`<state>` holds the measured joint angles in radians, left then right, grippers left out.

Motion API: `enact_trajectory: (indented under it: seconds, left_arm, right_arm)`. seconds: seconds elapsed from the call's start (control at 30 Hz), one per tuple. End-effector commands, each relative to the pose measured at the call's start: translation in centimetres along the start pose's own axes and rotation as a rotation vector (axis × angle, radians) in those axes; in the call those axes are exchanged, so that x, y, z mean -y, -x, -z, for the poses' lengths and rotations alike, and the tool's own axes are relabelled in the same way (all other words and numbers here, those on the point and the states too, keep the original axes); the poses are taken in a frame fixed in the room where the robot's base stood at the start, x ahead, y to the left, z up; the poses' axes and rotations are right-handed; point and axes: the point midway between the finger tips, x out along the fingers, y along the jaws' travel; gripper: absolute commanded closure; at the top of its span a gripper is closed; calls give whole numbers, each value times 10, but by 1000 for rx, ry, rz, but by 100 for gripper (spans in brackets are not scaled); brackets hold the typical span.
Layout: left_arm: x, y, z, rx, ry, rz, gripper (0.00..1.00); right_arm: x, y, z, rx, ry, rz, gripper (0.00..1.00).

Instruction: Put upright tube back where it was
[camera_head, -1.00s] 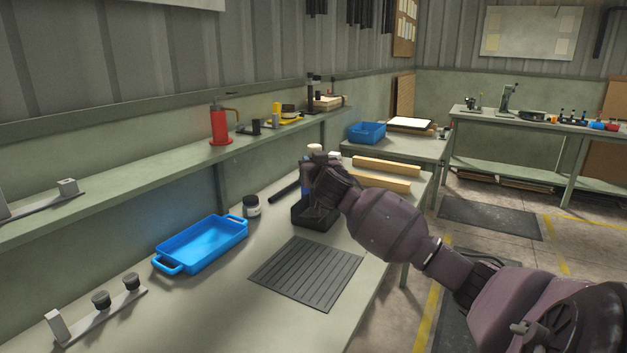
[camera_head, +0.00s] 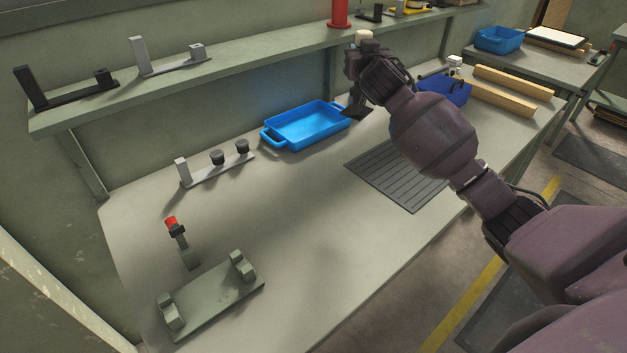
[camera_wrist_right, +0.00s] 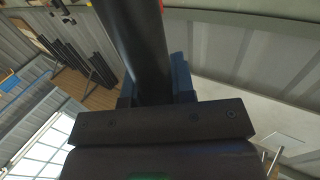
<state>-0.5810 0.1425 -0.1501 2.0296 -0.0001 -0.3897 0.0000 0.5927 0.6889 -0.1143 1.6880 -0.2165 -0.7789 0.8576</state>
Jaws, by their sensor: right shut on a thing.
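My right gripper (camera_head: 357,66) is raised above the bench, near the right end of the blue tray. It is shut on a dark round tube (camera_wrist_right: 135,45), which runs from the jaws up out of the right wrist view. Much of the tube is hidden by the gripper in the head view. A dark piece hangs below the gripper there, and a cream round end shows above it; I cannot tell whether either belongs to the tube. My left gripper is not in view.
On the bench are the blue tray (camera_head: 306,127), a grey ribbed mat (camera_head: 395,174), a dark blue bin (camera_head: 447,91), wooden bars (camera_head: 513,82), a grey rack (camera_head: 216,172), a red-tipped dark piece (camera_head: 178,240) and a green bracketed plate (camera_head: 212,297). The shelf (camera_head: 240,54) overhangs behind.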

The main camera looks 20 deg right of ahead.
Motion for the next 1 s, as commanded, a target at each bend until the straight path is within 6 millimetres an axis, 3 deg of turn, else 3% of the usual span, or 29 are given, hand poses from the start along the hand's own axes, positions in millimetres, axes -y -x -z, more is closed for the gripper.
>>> enact_trajectory:
  seconds: [0.03,0.2,0.4,0.73,1.0]
  left_arm:
    - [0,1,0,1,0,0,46]
    - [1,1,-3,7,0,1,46]
    - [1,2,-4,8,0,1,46]
    - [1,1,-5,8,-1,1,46]
    - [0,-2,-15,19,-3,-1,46]
  right_arm:
    - [19,1,3,-3,-6,26,100]
    - [69,5,4,-2,-5,93,100]
    - [108,12,2,-1,-3,146,100]
    - [116,14,-7,1,-1,161,100]
    - [116,14,-62,7,2,161,100]
